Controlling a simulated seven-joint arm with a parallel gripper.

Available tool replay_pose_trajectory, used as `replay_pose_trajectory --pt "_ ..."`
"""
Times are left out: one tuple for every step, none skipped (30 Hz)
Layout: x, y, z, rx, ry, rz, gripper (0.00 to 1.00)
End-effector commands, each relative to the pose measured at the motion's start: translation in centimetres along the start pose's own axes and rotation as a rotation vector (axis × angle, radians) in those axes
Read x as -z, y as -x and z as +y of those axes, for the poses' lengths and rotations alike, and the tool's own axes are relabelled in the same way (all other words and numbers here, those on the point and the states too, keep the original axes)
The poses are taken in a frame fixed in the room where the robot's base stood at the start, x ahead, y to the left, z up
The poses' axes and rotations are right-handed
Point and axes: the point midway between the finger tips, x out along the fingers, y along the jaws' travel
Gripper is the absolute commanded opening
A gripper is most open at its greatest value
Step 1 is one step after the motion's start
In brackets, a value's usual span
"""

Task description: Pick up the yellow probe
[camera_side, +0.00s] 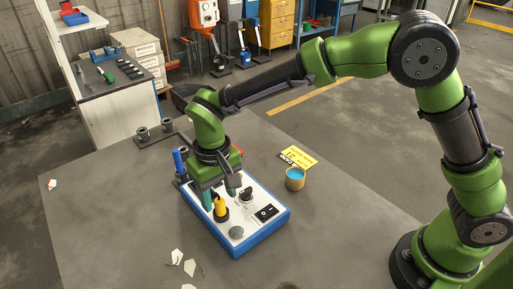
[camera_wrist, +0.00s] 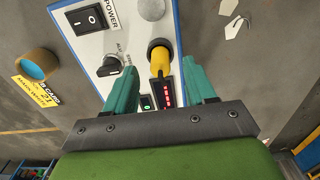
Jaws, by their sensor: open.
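The yellow probe (camera_side: 220,206) stands upright in a dark round socket on the white top of a blue-edged control box (camera_side: 268,228). In the wrist view the yellow probe (camera_wrist: 159,60) appears between the teal fingers of my gripper (camera_wrist: 160,72), with a gap on both sides. My gripper (camera_side: 219,198) is open and low over the box, pointing down around the probe's position. The fingers do not visibly touch the probe. How far down the probe the fingertips reach is hard to tell.
The box carries a black power switch (camera_wrist: 88,19), a knob (camera_wrist: 109,67) and a red-lit display (camera_wrist: 166,93). A blue upright handle (camera_side: 179,161) stands at its back left. A cup with blue contents (camera_side: 295,178) and yellow sign (camera_side: 298,157) lie right. White scraps (camera_side: 190,267) lie in front.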

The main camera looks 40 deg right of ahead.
Motion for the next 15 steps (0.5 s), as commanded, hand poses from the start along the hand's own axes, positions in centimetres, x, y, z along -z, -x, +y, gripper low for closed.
replay_pose_trajectory --pt "-0.2 -0.8 0.0 -0.001 0.0 -0.003 0.55" --pt "-0.1 -1.2 0.0 -0.002 -0.001 -0.003 0.55" --pt "-0.1 -1.7 0.0 -0.002 -0.001 -0.002 0.55" --pt "-0.1 -2.0 0.0 -0.001 -0.001 -0.002 0.55" --pt "-0.1 -2.2 0.0 -0.001 -0.001 -0.001 0.55" --pt "-0.1 -2.4 0.0 0.0 -0.001 0.0 0.55" --pt "-0.1 -2.5 0.0 0.001 -0.001 0.001 0.55" --pt "-0.1 -2.5 -0.1 0.001 -0.001 0.001 0.55" --pt "-0.1 -2.5 -0.1 0.001 -0.001 0.001 0.55" --pt "-0.1 -2.5 -0.1 0.001 -0.001 0.001 0.55" --pt "-0.1 -2.5 -0.1 0.001 -0.001 0.001 0.55" --pt "-0.1 -2.5 -0.1 0.001 -0.001 0.001 0.55" --pt "-0.1 -2.5 -0.1 0.001 -0.001 0.001 0.55" --pt "-0.1 -2.5 -0.1 0.001 0.0 0.001 0.52" --pt "-0.1 -2.5 -0.1 0.001 0.0 0.001 0.46"
